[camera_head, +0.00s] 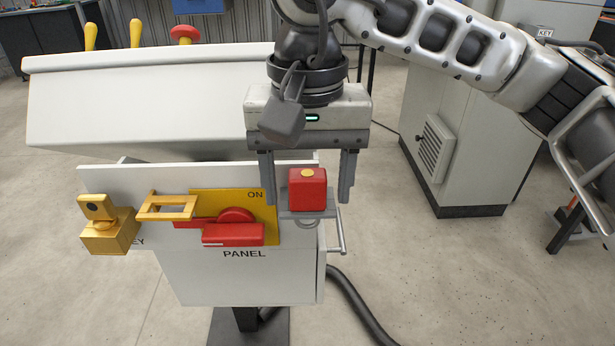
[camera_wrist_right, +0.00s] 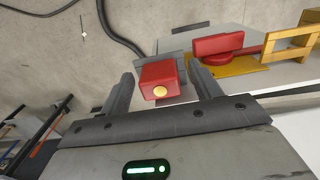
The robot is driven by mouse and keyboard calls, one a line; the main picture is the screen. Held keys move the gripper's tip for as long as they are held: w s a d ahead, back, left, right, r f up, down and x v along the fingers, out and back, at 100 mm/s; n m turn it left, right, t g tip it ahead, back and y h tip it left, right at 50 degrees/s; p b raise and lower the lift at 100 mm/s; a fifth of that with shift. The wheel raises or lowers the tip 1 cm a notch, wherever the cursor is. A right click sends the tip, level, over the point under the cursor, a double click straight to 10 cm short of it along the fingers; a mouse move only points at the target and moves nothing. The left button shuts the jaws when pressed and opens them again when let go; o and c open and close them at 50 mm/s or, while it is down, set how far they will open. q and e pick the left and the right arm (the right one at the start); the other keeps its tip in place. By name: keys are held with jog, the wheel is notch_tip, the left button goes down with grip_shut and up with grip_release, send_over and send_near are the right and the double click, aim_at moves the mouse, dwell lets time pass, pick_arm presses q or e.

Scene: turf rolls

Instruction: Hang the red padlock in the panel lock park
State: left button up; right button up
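The red padlock (camera_head: 307,192) has a round yellow spot and sits at the right end of the white panel (camera_head: 205,278), against a grey bracket (camera_head: 332,213). I cannot tell whether this bracket is the panel lock park. My right gripper (camera_head: 308,198) is open and points down, with one finger on each side of the padlock and a gap to both. In the right wrist view, the padlock (camera_wrist_right: 160,81) also lies between the fingers (camera_wrist_right: 160,72), apart from them. My left gripper is not in view.
Left of the padlock are a red switch handle (camera_head: 233,234) on a yellow ON plate (camera_head: 262,213), a yellow hasp (camera_head: 168,207) and a brass lock (camera_head: 108,235). A console with levers (camera_head: 150,95) stands behind. A grey cabinet (camera_head: 470,130) stands right; floor between is mostly clear.

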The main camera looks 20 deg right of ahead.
jog(key=shift+r, duration=0.65)
pick_arm(q)
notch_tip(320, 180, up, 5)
jog(key=p, duration=0.4)
pick_arm(e)
notch_tip(320, 180, up, 15)
jog(key=shift+f, duration=0.15)
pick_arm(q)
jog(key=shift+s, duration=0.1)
